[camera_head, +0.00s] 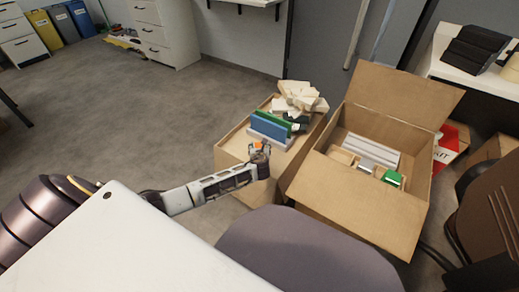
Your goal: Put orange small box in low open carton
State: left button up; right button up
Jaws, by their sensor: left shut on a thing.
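My left gripper (260,153) reaches over the left-hand carton and is shut on the orange small box (257,145). Only a little orange shows at the fingertips; the gripper hides the rest. The left-hand carton (232,152) is brown and open-topped. Blue, green and white boxes stand in it close behind the gripper. To its right is another open carton (357,205) with raised flaps, holding white, brown and green boxes. I cannot tell for certain which carton is the low one. My right gripper is not in view.
Crumpled pale packing (299,97) lies at the back of the left-hand carton. A white shelf with black items (475,48) stands at the far right. A rounded grey surface (300,250) is in front of the cartons. The floor at left is mostly clear.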

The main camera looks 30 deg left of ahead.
pick_arm(q)
jog(key=o, duration=1.1)
jog(key=shift+p+v, duration=0.6)
jog(key=shift+v, duration=0.5)
jog(key=p+v, duration=0.3)
jog(key=v, duration=0.5)
jog(key=shift+r+p, duration=0.15)
jog(key=shift+p, duration=0.2)
jog(key=shift+v, duration=0.9)
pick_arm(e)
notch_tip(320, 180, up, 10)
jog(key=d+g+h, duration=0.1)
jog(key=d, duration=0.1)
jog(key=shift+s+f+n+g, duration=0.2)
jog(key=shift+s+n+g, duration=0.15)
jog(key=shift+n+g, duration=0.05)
